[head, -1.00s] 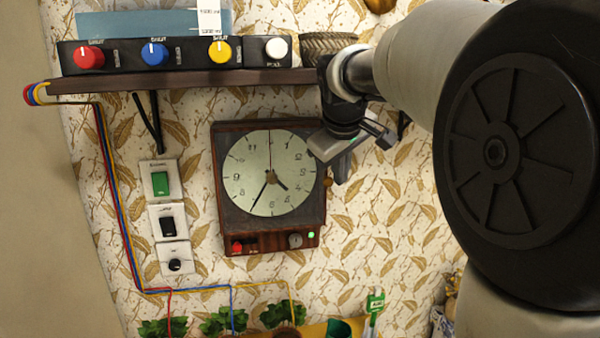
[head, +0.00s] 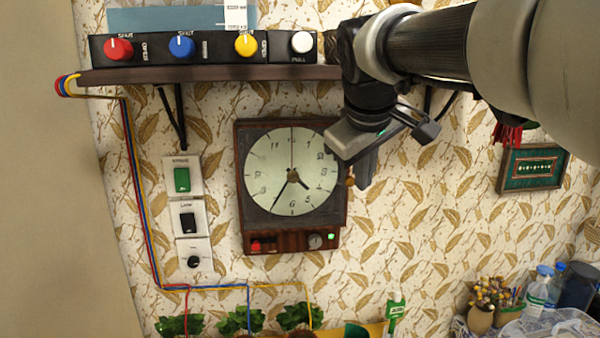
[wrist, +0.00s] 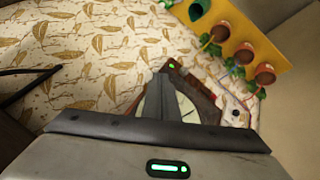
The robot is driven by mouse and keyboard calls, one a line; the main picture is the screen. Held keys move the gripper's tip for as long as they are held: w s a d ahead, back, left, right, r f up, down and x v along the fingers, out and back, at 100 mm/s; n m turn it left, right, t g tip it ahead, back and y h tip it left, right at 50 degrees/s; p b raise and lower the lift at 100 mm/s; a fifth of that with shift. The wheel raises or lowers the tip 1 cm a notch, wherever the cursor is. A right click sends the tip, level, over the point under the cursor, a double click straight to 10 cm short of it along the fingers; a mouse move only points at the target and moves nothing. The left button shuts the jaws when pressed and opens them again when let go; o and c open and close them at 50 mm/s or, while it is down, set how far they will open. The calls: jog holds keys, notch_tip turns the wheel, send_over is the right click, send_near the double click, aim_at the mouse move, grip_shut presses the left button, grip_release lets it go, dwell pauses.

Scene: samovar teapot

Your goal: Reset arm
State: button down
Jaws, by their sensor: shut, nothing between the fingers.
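My arm comes in from the upper right in the head view. My gripper (head: 362,178) points down in front of the right edge of the wooden wall clock (head: 292,172), covering part of that edge. The gripper is shut with nothing in it. In the wrist view the closed fingers (wrist: 163,100) show dark against the clock (wrist: 190,100), which lies partly hidden behind them. I cannot tell whether the gripper touches the clock.
A shelf (head: 210,76) above the clock carries a panel with red, blue, yellow and white knobs (head: 205,47). Wall switches (head: 183,180) are left of the clock. Potted plants (head: 240,320) line the bottom. Bottles (head: 540,290) stand at lower right.

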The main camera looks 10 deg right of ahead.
jog(key=s+a+f+m+y, duration=0.1)
jog(key=s+a+f+m, duration=0.1)
jog(key=s+f, duration=0.6)
jog(key=s+a+f+m+g+y+p, duration=0.1)
jog(key=s+a+f+m, duration=0.1)
jog(key=s+f, duration=0.6)
jog(key=s+m, duration=0.1)
jog(key=s, duration=0.3)
jog(key=shift+s+a, duration=0.2)
jog(key=shift+a, duration=0.1)
